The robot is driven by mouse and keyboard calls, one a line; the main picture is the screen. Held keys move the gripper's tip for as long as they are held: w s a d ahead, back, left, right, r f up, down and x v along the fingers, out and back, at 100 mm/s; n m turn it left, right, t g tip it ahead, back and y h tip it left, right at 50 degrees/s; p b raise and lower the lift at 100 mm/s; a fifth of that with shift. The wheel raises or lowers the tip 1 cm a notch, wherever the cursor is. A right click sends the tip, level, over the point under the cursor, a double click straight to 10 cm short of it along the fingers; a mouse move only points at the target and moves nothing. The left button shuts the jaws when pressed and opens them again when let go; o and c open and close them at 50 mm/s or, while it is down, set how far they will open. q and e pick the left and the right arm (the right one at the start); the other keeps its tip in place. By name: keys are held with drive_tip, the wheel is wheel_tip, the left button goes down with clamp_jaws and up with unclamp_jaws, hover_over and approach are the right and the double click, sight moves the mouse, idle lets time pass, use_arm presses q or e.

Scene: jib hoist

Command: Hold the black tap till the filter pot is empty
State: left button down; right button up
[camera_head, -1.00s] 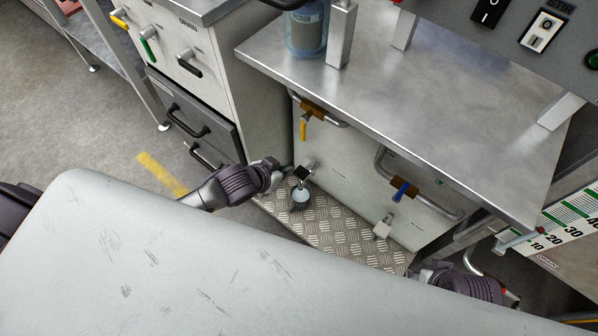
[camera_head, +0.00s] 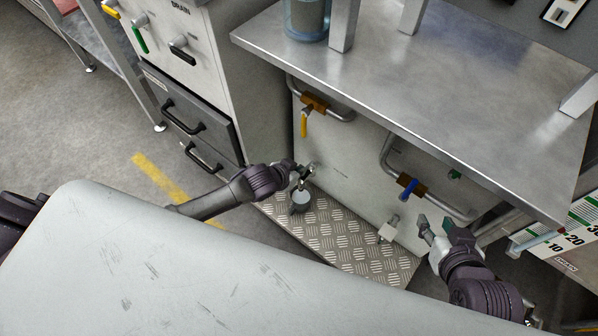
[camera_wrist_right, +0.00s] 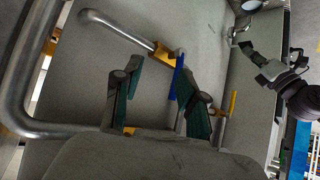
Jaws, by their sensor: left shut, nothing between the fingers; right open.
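On the left cabinet, under a DRAIN label, is a black-handled tap (camera_head: 182,50). A small grey cup-like pot (camera_head: 300,201) sits below a spout on the metal panel. My left gripper (camera_head: 303,174) is shut and empty at that spout, just above the pot, and hides part of it; whether it touches is unclear. My right gripper (camera_head: 437,228) is open in front of the panel, right of a blue-handled valve (camera_head: 407,187). In the right wrist view the blue handle (camera_wrist_right: 178,78) shows beyond and between the open green-padded fingers. A clear cylinder (camera_head: 307,18) stands on the bench, cut off at the top.
The steel bench top (camera_head: 420,90) overhangs the panel. A yellow-handled valve (camera_head: 304,123) and bent pipe handles (camera_head: 385,150) stick out from the panel. A chequered metal step (camera_head: 340,240) lies below. Drawers with black handles (camera_head: 185,118) are at left.

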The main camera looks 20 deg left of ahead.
use_arm(q)
drive_tip(key=shift+f, duration=0.1)
use_arm(e)
drive_tip(key=shift+w+r, duration=0.15)
use_arm(q)
drive_tip(key=f, duration=0.1)
drive_tip(key=s+f+t, duration=0.1)
drive_tip(key=f, duration=0.1)
drive_tip(key=shift+s+a+f+h, duration=0.1)
drive_tip(key=shift+s+a+h, duration=0.2)
use_arm(e)
drive_tip(key=shift+w+a+r+t, duration=0.3)
drive_tip(key=shift+w+r+t, duration=0.3)
drive_tip(key=shift+t, duration=0.1)
